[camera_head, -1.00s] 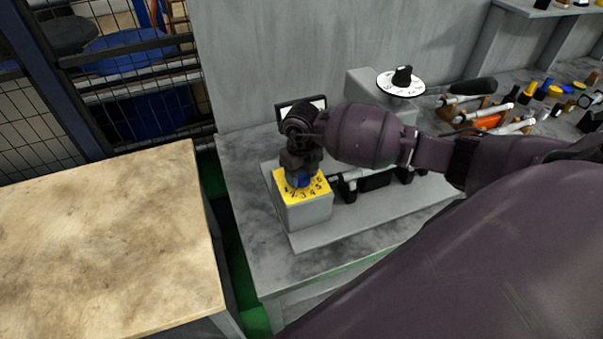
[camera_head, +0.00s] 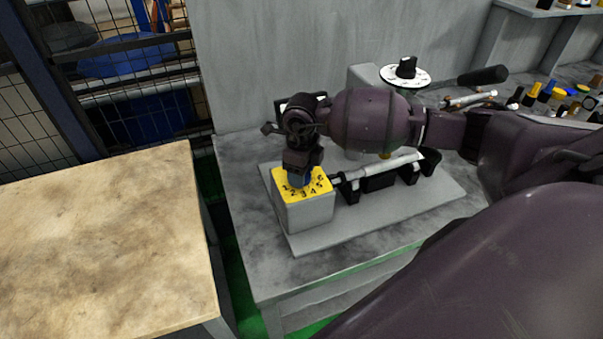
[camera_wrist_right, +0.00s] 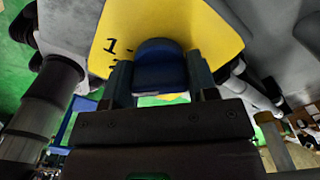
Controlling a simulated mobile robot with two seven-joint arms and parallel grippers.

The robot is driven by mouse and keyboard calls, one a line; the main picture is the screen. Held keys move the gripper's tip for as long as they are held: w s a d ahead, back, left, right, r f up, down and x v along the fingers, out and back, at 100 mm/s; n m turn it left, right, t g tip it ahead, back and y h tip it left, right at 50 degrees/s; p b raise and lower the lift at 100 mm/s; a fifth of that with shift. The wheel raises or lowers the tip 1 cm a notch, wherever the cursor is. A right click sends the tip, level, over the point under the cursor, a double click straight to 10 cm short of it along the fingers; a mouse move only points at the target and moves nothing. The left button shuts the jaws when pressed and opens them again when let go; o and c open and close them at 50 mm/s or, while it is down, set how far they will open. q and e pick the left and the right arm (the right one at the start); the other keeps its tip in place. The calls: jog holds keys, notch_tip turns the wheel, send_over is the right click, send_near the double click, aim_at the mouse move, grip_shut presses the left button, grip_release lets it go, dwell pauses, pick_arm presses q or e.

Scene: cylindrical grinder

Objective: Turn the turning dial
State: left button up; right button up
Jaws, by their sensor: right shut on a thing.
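The turning dial is a blue knob (camera_head: 299,179) on a yellow numbered plate (camera_head: 318,187) on top of a grey block at the left end of the grinder. My right gripper (camera_head: 298,174) points down onto the knob and is shut on it. In the right wrist view the blue knob (camera_wrist_right: 160,66) sits between the two fingers of the gripper (camera_wrist_right: 160,85), with the yellow plate (camera_wrist_right: 200,25) behind it. The gripper hides part of the knob in the head view. My left gripper does not show.
A white dial with a black knob (camera_head: 406,70) stands at the back. A grey cylindrical workpiece (camera_head: 380,167) lies in black holders beside the numbered block. Several tools lie at the right. A tan tabletop (camera_head: 100,240) is at the left, across a gap.

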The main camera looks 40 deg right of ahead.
jog(key=shift+r, duration=0.1)
dwell(0.3)
jog(key=o, duration=0.9)
